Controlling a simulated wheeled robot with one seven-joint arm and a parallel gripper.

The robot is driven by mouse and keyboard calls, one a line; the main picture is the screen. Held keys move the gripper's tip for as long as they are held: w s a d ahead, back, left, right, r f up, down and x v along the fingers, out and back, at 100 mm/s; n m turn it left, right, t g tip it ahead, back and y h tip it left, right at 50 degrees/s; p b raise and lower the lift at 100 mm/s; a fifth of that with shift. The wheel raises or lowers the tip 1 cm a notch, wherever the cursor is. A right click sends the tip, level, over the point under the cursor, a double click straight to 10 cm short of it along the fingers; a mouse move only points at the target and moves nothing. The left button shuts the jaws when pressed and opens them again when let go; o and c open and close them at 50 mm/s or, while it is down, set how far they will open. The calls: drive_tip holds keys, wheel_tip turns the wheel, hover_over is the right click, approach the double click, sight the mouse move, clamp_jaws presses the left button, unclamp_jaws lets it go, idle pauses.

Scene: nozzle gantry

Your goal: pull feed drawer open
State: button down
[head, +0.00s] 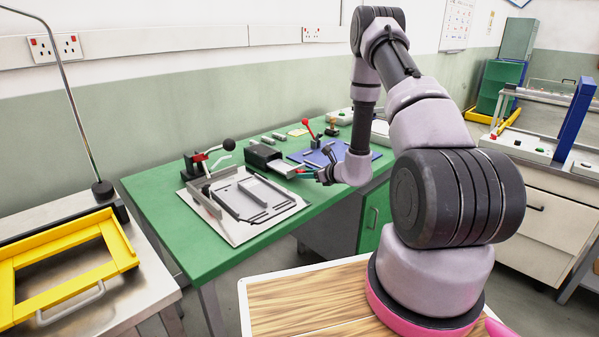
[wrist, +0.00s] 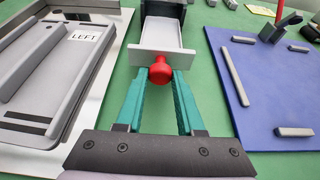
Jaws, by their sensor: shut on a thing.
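The feed drawer (wrist: 162,35) is a pale grey tray with a flat front plate and a red knob (wrist: 160,70). It sticks out of its dark housing (wrist: 165,8), so it stands at least partly open. In the head view the drawer (head: 287,169) projects from the dark housing (head: 262,154) toward my gripper (head: 309,174). In the wrist view my gripper (wrist: 160,78) has its teal fingers on both sides of the red knob, shut on it. The tray looks empty. The back of the drawer inside the housing is hidden.
A pale plate with a grey frame marked LEFT (wrist: 40,85) lies left of the drawer. A blue board (wrist: 255,95) with grey bars lies to the right. The green bench (head: 175,215) is bare at its left front. A clamp with a black knob (head: 205,160) stands behind the frame.

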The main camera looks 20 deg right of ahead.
drive_tip(key=c, duration=0.5)
unclamp_jaws()
drive_tip(key=shift+c, duration=0.2)
drive_tip(key=v, duration=1)
drive_tip(key=shift+s+d+r, duration=0.15)
drive_tip(key=shift+s+d, duration=0.05)
drive_tip(key=shift+s, duration=0.15)
